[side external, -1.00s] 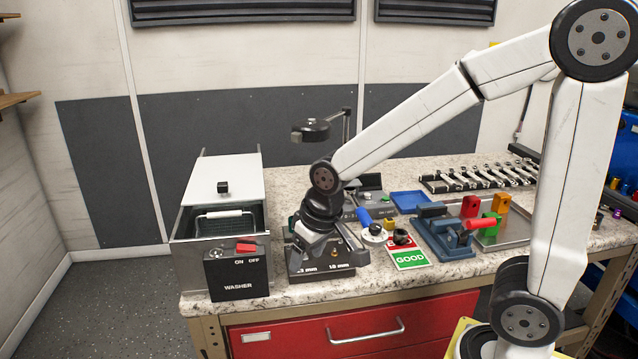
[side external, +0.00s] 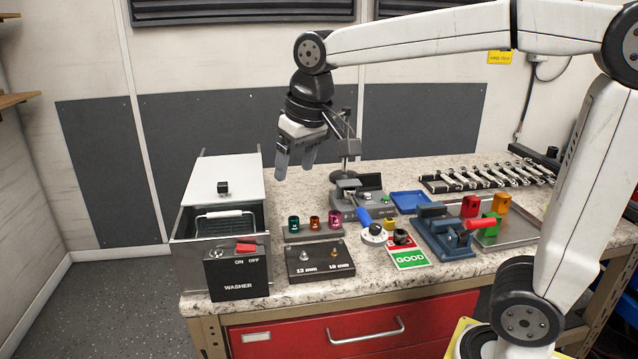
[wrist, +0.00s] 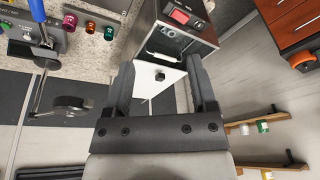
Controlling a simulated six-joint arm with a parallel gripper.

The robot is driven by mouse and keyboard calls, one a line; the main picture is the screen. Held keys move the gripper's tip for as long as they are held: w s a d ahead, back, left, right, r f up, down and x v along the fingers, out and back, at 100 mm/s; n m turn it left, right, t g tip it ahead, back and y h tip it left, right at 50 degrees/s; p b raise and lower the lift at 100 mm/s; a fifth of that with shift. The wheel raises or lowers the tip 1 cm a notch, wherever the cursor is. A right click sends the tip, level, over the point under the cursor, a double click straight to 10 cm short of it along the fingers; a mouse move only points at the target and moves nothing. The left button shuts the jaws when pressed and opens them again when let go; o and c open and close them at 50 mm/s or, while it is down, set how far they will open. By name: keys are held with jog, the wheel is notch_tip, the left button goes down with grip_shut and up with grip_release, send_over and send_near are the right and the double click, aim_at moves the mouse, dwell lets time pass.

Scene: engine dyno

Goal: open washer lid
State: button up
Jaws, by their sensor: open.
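The washer (side external: 236,275) is a grey box at the left end of the bench, with a red ON/OFF switch on its front. Its white lid (side external: 225,178) has a small black knob (side external: 223,188). The lid lies over the rear part, while the front part is uncovered and shows a basket with a white handle (side external: 219,214). My gripper (side external: 295,172) is open and empty, high above the bench to the right of the lid, with fingers pointing down. In the wrist view the lid (wrist: 160,90) and knob (wrist: 160,76) show between the open fingers, some distance beyond them.
A black 13 mm/18 mm block (side external: 319,262) and a rack with green, orange and pink sockets (side external: 314,223) stand right of the washer. Air above the washer is clear.

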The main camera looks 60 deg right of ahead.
jog(key=w+d+r+m+h, duration=0.1)
jog(key=w+d+r+m, duration=0.15)
jog(key=w, duration=0.95)
jog(key=m+h, duration=0.2)
jog(key=m, duration=0.3)
send_over(222, 184)
jog(key=s+a, duration=0.2)
notch_tip(222, 184, down, 4)
jog(key=r, duration=0.1)
jog(key=shift+f, duration=2.7)
jog(key=shift+x, duration=3.85)
grip_shut()
jog(key=shift+s, duration=0.1)
